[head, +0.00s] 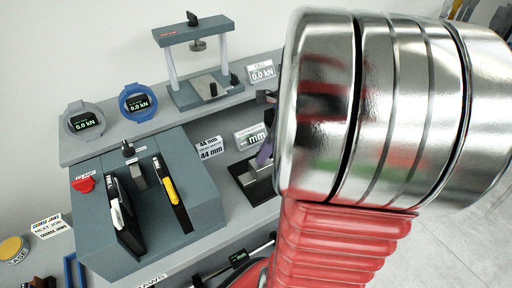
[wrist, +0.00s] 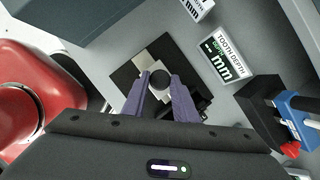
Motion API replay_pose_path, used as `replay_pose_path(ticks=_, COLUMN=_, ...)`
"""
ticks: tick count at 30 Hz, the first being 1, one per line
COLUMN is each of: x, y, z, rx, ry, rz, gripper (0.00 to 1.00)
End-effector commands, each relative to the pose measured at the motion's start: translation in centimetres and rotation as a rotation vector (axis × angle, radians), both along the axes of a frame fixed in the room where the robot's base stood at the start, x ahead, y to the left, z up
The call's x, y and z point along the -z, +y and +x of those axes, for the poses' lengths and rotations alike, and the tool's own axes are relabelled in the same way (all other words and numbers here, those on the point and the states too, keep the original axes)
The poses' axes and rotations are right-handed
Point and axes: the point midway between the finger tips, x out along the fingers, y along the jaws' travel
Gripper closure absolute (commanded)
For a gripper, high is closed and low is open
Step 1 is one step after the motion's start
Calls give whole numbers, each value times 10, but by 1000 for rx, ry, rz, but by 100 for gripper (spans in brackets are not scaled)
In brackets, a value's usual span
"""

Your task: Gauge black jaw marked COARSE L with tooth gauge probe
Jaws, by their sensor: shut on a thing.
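In the wrist view the purple fingers of my gripper (wrist: 159,88) are shut on a dark round-topped piece (wrist: 160,78), which looks like the knob of the tooth gauge probe. It stands over a black base with a pale metal plate (wrist: 146,62). The display marked TOOTH DEPTH (wrist: 225,58) is just beyond, reading mm; its number is too small to tell. In the head view one purple finger (head: 264,155) shows at the black gauge base (head: 240,172), partly behind my arm. I cannot read a COARSE L mark; a dark shape behind the right finger is partly hidden.
A grey testing frame (head: 205,92) and two round displays marked kN (head: 140,103) stand on the back shelf. A grey block (head: 150,205) holds a yellow-and-black tool (head: 167,183). In the wrist view a black-and-blue fixture (wrist: 290,110) with a red part is close at right.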

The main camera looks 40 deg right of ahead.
Motion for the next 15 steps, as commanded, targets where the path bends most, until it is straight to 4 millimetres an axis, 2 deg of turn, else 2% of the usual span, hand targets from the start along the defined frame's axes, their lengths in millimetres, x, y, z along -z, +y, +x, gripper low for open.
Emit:
replay_pose_path(ticks=9, x=0, y=1, z=2, rx=-10, ry=1, rz=0, gripper=100)
replay_pose_path(ticks=10, x=0, y=1, z=2, rx=-10, ry=1, rz=0, gripper=73)
replay_pose_path(ticks=15, x=0, y=1, z=2, rx=-11, ry=0, rz=1, gripper=61)
